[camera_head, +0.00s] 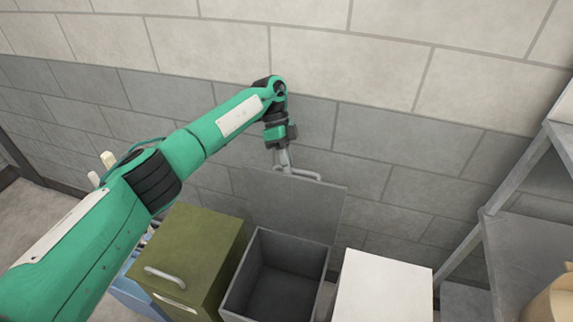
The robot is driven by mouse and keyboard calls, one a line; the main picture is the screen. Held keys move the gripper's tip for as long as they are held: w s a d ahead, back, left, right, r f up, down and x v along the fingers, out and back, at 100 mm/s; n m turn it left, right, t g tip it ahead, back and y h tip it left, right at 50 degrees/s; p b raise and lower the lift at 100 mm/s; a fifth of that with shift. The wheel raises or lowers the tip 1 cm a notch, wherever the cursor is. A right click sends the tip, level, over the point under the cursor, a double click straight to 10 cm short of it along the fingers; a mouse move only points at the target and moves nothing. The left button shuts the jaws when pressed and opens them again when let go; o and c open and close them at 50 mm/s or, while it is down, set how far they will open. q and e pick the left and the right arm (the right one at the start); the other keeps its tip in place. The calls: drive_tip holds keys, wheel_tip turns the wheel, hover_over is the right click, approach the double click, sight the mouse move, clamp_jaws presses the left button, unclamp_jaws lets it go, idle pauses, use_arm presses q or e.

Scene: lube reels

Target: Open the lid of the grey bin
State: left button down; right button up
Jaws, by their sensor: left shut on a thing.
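The grey bin (238,292) stands against the wall at the lower middle of the head view. Its lid (290,208) is raised, standing up at the back of the bin near the wall, and the empty-looking dark inside shows. A light handle (309,176) is at the lid's upper edge. My left gripper (284,164) is at that edge, shut on the lid's handle, with the arm reaching in from the left. The fingertips are small in view. My right gripper is not in view.
A closed olive green bin (200,250) with a handle stands just left of the grey bin. A white-topped bin (383,290) stands to its right. A grey metal shelf (535,250) is at the right. A block wall closes off the back.

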use_arm(q)
drive_tip(key=shift+a+f, duration=0.15)
drive_tip(key=shift+f, duration=0.3)
drive_tip(key=c, duration=1.5)
unclamp_jaws()
drive_tip(key=shift+w, duration=0.1)
drive_tip(key=shift+o, duration=0.2)
drive_tip(key=b+v, duration=0.3)
drive_tip(key=v, duration=0.4)
drive_tip(key=shift+w+r, duration=0.2)
drive_tip(key=shift+w, duration=0.15)
